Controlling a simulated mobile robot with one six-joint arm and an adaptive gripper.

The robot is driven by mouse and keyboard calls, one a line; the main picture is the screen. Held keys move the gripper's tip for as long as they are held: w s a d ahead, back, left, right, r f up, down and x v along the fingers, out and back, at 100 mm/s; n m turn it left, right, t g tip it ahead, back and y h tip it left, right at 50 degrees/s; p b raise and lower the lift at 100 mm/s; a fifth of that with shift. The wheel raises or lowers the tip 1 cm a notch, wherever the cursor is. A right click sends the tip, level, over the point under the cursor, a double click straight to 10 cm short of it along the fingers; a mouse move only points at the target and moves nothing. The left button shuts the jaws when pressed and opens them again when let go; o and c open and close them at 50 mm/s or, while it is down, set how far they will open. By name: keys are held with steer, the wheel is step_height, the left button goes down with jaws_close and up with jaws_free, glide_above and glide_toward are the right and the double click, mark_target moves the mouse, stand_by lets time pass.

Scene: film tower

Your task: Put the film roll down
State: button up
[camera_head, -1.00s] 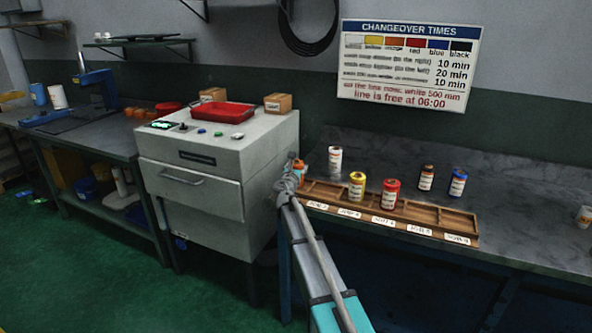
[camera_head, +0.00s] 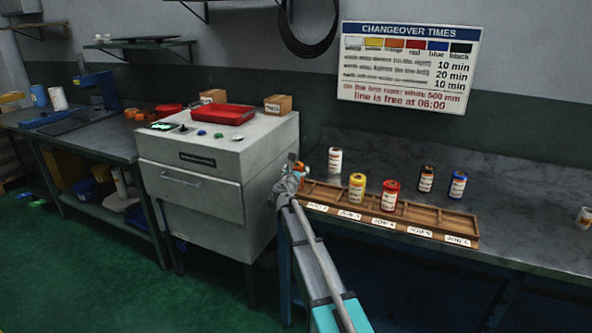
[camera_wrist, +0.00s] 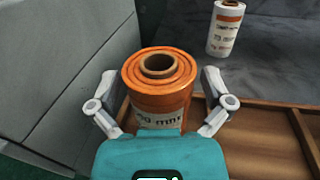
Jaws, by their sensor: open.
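The orange film roll (camera_wrist: 160,84) stands upright between the two fingers of my gripper (camera_wrist: 160,100) in the wrist view. The fingers are open, one on each side of the roll. In the head view the orange roll (camera_head: 300,167) shows at the left end of the wooden rack (camera_head: 417,238), partly hidden by my gripper (camera_head: 293,178). The roll's foot is hidden, so I cannot tell fully how it rests in the left compartment. A yellow roll (camera_head: 357,186) and a red roll (camera_head: 391,193) stand in other compartments of the rack.
A white roll (camera_head: 335,160) stands behind the rack, near the gripper; it also shows in the wrist view (camera_wrist: 226,28). A black roll (camera_head: 427,178) and a blue roll (camera_head: 457,184) stand behind the rack. The grey cabinet (camera_head: 215,180) is close on the left.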

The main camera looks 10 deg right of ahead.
steer(key=v, duration=1.2)
stand_by(0.6)
steer(key=s+d+f+m+g+h, duration=0.1)
steer(key=s+d+f+m+g, duration=0.4)
steer(key=s+m, duration=0.3)
steer(key=s+d+f+m+g, duration=0.45)
steer(key=s+f+m, duration=0.2)
steer(key=m, duration=0.35)
steer(key=s+a+f+m+g+y, duration=0.3)
steer(key=s+m, duration=0.3)
steer(key=s, duration=0.3)
steer(key=s+a+f+m+g+y, duration=0.3)
steer(key=s+m, duration=0.4)
steer(key=s, duration=0.3)
steer(key=shift+s+a+f+g+y, duration=0.25)
steer(key=shift+f+g+y, duration=0.3)
steer(key=shift+y, duration=0.45)
